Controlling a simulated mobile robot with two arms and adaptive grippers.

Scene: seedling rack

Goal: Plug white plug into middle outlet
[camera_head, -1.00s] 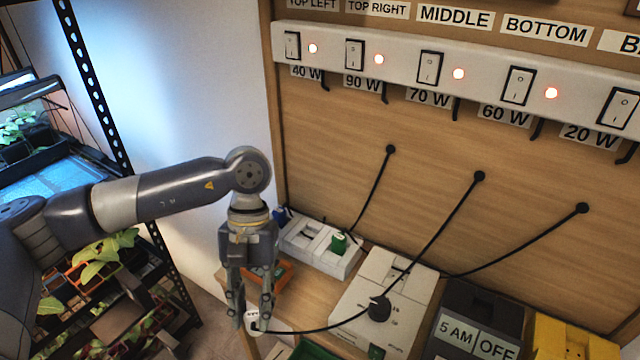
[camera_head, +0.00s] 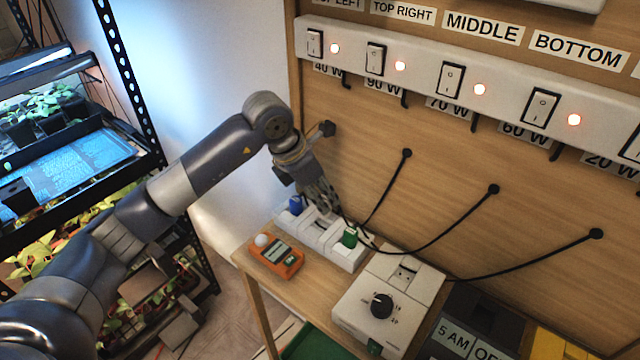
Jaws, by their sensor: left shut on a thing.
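My left gripper (camera_head: 324,208) points down over the middle part of the white outlet strip (camera_head: 345,256) at the back of the wooden bench. It is shut on the white plug, which is mostly hidden by the fingers and hard to tell from the white strip. I cannot tell whether the plug touches the outlet. A blue plug (camera_head: 296,205) sits at the strip's left end and a green plug (camera_head: 349,237) toward its right end, on either side of my gripper. A black cord (camera_head: 450,228) runs from the gripper area to the back panel.
An orange meter (camera_head: 276,257) lies in front of the strip. A white box with a black knob (camera_head: 382,306) stands to the right, beside a dark timer box (camera_head: 455,336). Black cords hang from the panel. A plant rack (camera_head: 140,120) stands at left.

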